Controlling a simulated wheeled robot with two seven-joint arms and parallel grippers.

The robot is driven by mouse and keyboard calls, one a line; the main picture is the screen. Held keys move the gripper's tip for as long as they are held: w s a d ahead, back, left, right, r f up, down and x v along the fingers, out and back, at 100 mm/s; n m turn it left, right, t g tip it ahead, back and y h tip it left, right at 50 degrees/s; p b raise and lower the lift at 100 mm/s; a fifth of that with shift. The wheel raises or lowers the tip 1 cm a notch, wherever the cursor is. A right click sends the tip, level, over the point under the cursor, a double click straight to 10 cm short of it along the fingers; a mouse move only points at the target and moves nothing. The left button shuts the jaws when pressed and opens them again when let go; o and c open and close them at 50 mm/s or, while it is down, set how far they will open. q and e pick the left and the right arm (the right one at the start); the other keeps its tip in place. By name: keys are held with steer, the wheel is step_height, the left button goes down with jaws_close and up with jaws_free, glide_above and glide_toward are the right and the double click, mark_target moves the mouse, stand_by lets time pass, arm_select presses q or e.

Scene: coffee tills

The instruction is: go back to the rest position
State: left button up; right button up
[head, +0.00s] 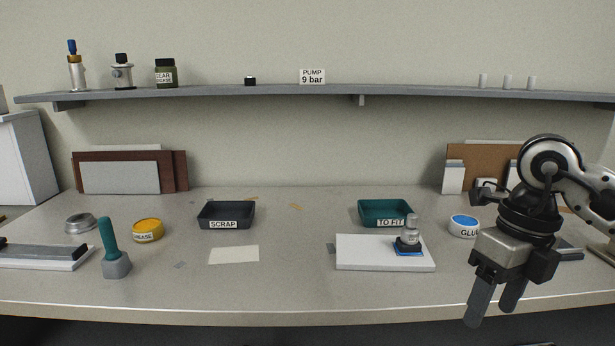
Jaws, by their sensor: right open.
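My right gripper (495,304) hangs at the table's front right edge. Its two dark fingers point down and stand apart, with nothing between them. The arm comes in from the right. A white board (365,256) lies on the table to the left of the gripper. A small grey and black fitting (409,236) stands upright on a blue pad (409,252) on that board, clear of the gripper. My left gripper does not show.
A teal TO FIT tray (366,211), a black SCRAP tray (212,210), a GREASE tin (147,229) and a GLUE tin (465,222) stand on the table (290,275). A teal-handled tool (109,242) stands at left. A shelf (290,90) runs above. The table's front middle is clear.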

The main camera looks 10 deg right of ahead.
steer(key=s+a+f+n+g+y, duration=0.1)
steer(key=a+f+g+y, duration=0.1)
steer(key=a+y, duration=0.5)
steer(key=s+a+f+n+g+y, duration=0.1)
steer(key=s+a+f+y, duration=0.15)
steer(key=a, duration=0.95)
steer(key=w+a+r+m+t+y, duration=0.2)
steer(key=a+r+m+t+y, duration=0.4)
steer(key=m+y, duration=0.4)
steer(key=w+d+f+m+t+h, duration=0.25)
steer(key=f+m+t+h, duration=0.35)
steer(key=m, duration=0.4)
steer(key=w+d+f+m+t+h, duration=0.25)
steer(key=f+m+t+h, duration=0.3)
steer(key=m+t, duration=0.4)
steer(key=s+d+f+m+g+h, duration=0.2)
steer(key=s+f+m+g+h, duration=0.1)
steer(key=f, duration=0.6)
steer(key=s+d+f+m+g+h, duration=0.2)
steer(key=s+f+m+g+h, duration=0.1)
steer(key=s+f+m, duration=0.3)
step_height(320, 180, down, 4)
steer(key=shift+s+r+g, duration=0.1)
steer(key=shift+s+g, duration=0.75)
steer(key=shift+s, duration=0.4)
